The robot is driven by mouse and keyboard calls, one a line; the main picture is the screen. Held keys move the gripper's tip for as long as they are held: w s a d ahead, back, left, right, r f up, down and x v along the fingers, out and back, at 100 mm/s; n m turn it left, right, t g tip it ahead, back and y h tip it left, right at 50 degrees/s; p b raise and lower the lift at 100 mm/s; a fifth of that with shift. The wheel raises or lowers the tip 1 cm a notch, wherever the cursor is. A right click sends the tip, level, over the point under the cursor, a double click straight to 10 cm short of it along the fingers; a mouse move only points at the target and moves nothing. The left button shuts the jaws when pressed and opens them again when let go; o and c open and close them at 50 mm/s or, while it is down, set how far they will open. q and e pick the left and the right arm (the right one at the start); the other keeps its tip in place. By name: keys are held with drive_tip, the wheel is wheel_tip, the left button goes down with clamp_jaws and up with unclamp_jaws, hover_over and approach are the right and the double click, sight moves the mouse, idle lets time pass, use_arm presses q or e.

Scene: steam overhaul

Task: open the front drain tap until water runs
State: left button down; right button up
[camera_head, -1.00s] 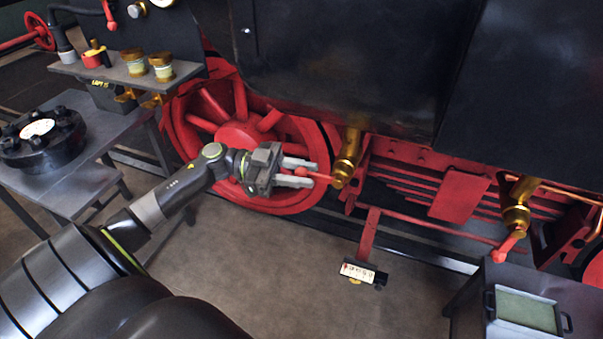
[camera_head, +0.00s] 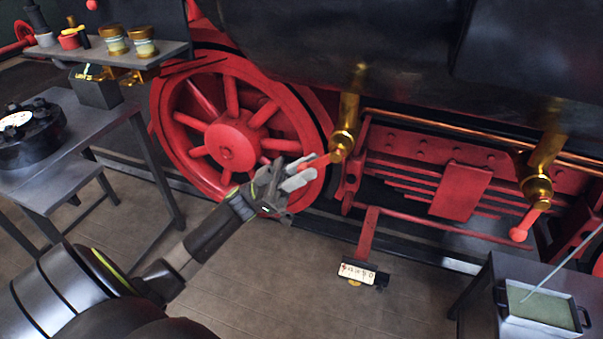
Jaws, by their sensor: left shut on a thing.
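A brass drain tap (camera_head: 343,138) hangs below the dark cylinder, with a short red lever (camera_head: 322,163) pointing left. My left gripper (camera_head: 308,168) is shut on this lever, its pale fingers tilted up to the right; the fingers partly hide the lever. No water shows below this tap. A second brass tap (camera_head: 537,183) hangs at the right, its red lever (camera_head: 524,225) slanting down and left. My right gripper is not in view.
A spoked red wheel (camera_head: 229,143) stands behind my gripper. A tray (camera_head: 540,327) sits on a dark stand at the lower right; a thin pale line of unclear nature rises from it rightward. A small label plate (camera_head: 358,272) stands below. Tables are at left.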

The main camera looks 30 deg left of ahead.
use_arm(q)
drive_tip(key=shift+d+f+h, duration=0.1)
drive_tip(key=shift+f+h, duration=0.05)
drive_tip(key=shift+h, duration=0.15)
drive_tip(key=c, duration=1.2)
unclamp_jaws()
drive_tip(key=shift+o, duration=0.2)
drive_tip(key=shift+s+a+f+t+b, duration=0.1)
drive_tip(key=shift+a+f+t+b, duration=0.2)
drive_tip(key=shift+a+f+b, duration=0.1)
drive_tip(key=b+v, duration=0.5)
drive_tip(key=v, duration=1.1)
drive_tip(key=shift+a+b, duration=0.2)
drive_tip(key=shift+b, duration=0.15)
drive_tip(key=shift+s, duration=0.1)
